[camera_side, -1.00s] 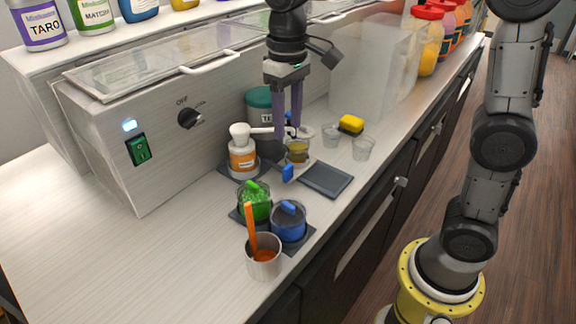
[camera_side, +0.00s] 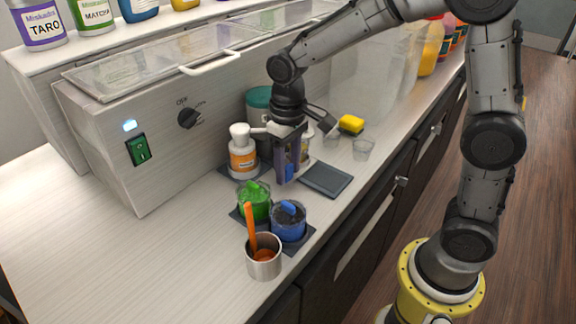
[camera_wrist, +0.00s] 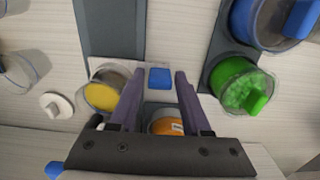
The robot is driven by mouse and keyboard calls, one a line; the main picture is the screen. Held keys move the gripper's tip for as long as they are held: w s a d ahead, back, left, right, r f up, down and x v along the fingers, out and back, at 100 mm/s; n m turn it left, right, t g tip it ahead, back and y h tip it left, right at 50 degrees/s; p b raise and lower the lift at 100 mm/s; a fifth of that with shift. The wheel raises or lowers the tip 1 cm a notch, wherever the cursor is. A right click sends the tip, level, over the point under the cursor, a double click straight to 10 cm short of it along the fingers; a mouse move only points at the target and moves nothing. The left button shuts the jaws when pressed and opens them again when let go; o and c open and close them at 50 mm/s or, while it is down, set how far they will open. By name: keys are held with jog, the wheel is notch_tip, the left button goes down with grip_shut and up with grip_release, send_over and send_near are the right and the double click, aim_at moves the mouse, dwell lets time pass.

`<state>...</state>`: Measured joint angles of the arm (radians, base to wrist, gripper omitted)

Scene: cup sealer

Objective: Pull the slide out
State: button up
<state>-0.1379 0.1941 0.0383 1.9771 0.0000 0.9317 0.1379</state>
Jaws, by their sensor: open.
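The slide's blue handle (camera_wrist: 160,77) shows in the wrist view between the fingertips of my gripper (camera_wrist: 160,84). A finger stands on each side of it with a small gap, so the handle is not gripped. In the side view my gripper (camera_side: 290,172) points down at the counter beside the dispenser bottle. Its fingers mostly cover the blue handle there. The rest of the slide is hard to make out in either view.
The orange-labelled bottle (camera_side: 242,158) stands just left of my gripper. A yellow-filled cup (camera_wrist: 104,90) is close beside one finger. A dark plate (camera_side: 326,180) lies to the right. Green (camera_side: 254,203) and blue (camera_side: 288,222) containers and a metal cup (camera_side: 263,262) stand in front.

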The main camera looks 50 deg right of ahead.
grip_shut()
jog(key=shift+r, duration=0.1)
dwell(1.2)
